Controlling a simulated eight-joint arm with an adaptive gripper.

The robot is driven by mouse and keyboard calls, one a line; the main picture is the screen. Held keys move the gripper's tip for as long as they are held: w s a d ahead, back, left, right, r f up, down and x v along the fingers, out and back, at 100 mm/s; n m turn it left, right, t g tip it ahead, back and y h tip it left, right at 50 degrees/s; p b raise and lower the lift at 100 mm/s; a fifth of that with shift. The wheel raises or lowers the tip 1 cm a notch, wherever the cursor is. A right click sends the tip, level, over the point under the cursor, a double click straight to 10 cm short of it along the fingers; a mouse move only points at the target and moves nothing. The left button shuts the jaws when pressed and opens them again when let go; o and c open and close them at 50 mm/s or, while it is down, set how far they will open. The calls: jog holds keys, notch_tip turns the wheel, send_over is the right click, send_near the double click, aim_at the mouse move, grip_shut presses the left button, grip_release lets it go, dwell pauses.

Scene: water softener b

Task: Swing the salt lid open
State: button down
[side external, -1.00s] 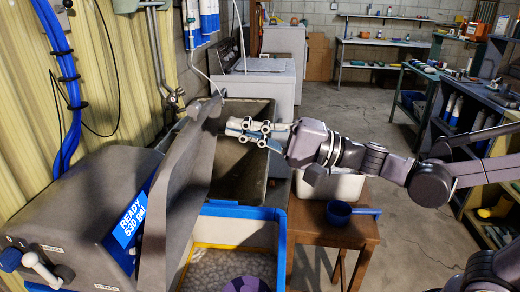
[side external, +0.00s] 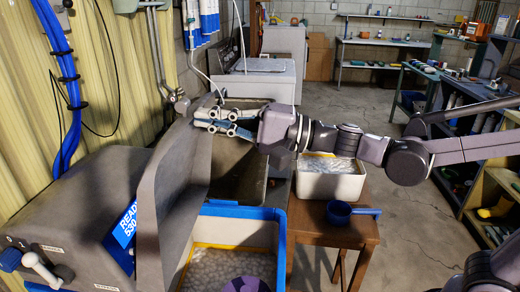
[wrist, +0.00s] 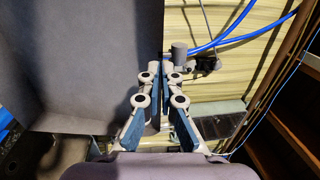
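The salt lid (side external: 172,195) is a grey panel standing nearly upright on the grey softener (side external: 75,215). Below its right side is the open bin of pale salt (side external: 228,268). My gripper (side external: 200,117) reaches in from the right, with its tips at the lid's upper far edge. In the wrist view the lid (wrist: 85,65) fills the left, and my gripper (wrist: 161,66) lies at its right edge. The fingers are close together. I see no clear grip on the lid, and the exact contact is hidden.
A dark sink basin (side external: 238,175) lies behind the lid. A wooden stool (side external: 335,232) carries a white tub (side external: 330,187) and a blue scoop (side external: 340,212). Blue pipes (side external: 68,85) run down the wall at left. Open floor (side external: 405,235) lies right of the stool.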

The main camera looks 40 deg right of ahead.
jog(key=x, duration=0.2)
jog(key=r+x, duration=0.1)
jog(key=x, duration=0.2)
jog(key=r+x, duration=0.1)
jog(key=x, duration=0.2)
jog(key=shift+a, duration=0.1)
jog(key=shift+r, duration=0.1)
jog(key=r+v, duration=0.3)
jog(key=v, duration=1.1)
jog(key=s+d+f+n+g+h, duration=0.2)
jog(key=f+n+h, duration=0.1)
jog(key=f, duration=0.5)
jog(key=s+d+f+n+g+h, duration=0.2)
jog(key=d+f+n+g+h, duration=0.1)
jog(key=f, duration=0.5)
jog(key=s+d+f+n+g+h, duration=0.1)
jog(key=s+d+f+h, duration=0.1)
jog(key=d+f+h, duration=0.2)
jog(key=s+d+f+n+h, duration=0.2)
jog(key=s+d+f+h, duration=0.1)
jog(key=d+f, duration=0.4)
jog(key=d, duration=0.2)
jog(key=shift+d+g+h, duration=0.3)
jog(key=shift+g+h, duration=0.1)
